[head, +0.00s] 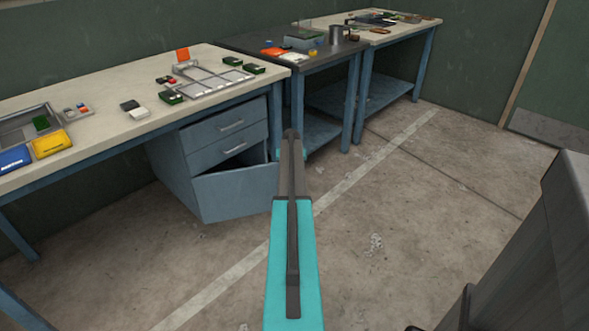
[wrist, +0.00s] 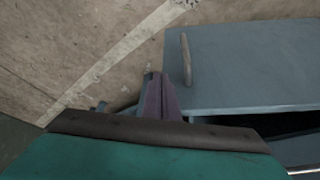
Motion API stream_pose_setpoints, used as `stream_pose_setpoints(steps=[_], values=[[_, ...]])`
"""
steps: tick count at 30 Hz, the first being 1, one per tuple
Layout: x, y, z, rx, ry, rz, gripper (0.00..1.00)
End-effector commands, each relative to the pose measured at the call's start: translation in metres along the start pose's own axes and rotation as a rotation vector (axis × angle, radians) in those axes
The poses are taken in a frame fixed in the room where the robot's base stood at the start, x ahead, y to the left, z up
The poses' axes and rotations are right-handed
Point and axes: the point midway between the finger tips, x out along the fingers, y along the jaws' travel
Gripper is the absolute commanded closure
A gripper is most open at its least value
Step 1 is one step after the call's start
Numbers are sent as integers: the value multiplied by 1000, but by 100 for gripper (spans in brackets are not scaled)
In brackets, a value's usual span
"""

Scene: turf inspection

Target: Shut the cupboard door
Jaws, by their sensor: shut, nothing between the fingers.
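The grey-blue cupboard door (head: 236,192) is the lowest front of the cabinet under the near bench, below two drawers. It stands partly open, with a dark gap above its top edge. In the wrist view the door (wrist: 250,65) fills the upper right, with its upright bar handle (wrist: 186,60) near its left edge. My gripper (wrist: 154,78) is shut and empty, just left of that edge; I cannot tell whether it touches. In the head view my arm reaches toward the door's right end and hides the fingers.
The near bench (head: 110,130) carries trays, boxes and small parts. Its drawers (head: 225,125) look closed. A darker bench (head: 340,47) stands to the right with legs and a low shelf. The concrete floor (head: 400,200) in front is clear. A dark grey body (head: 545,255) stands at the lower right.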

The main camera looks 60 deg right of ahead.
Motion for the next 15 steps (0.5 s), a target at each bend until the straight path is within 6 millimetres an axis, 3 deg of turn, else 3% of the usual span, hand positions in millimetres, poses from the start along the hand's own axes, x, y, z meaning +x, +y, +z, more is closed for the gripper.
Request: stream_pose_setpoints(steps=[14,15], values=[[-15,6,34,1,0,-1,100],[-23,8,32,2,2,0,100]])
